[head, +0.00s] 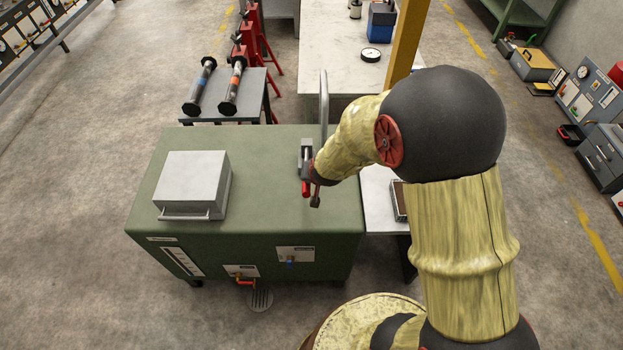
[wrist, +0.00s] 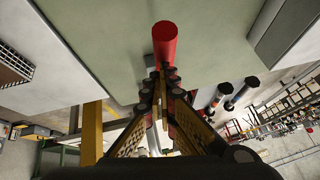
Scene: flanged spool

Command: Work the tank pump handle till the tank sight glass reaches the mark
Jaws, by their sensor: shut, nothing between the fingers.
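The green tank (head: 262,215) stands in the middle of the head view. Its sight glass (head: 182,262) is a pale upright strip on the front left; its level and mark are too small to read. The red pump handle grip (head: 305,188) is above the tank top at the right, by a dark pump part (head: 306,152). In the wrist view the red grip (wrist: 165,42) lies just beyond my fingertips. My gripper (head: 315,200) is shut and empty close beside the grip; I cannot tell whether they touch. The fingers (wrist: 164,85) meet at their tips in the wrist view.
A grey box (head: 192,182) sits on the tank's left top. A grey upright pipe (head: 323,100) and yellow post (head: 405,45) stand behind. A small table (head: 225,105) holds two spools.

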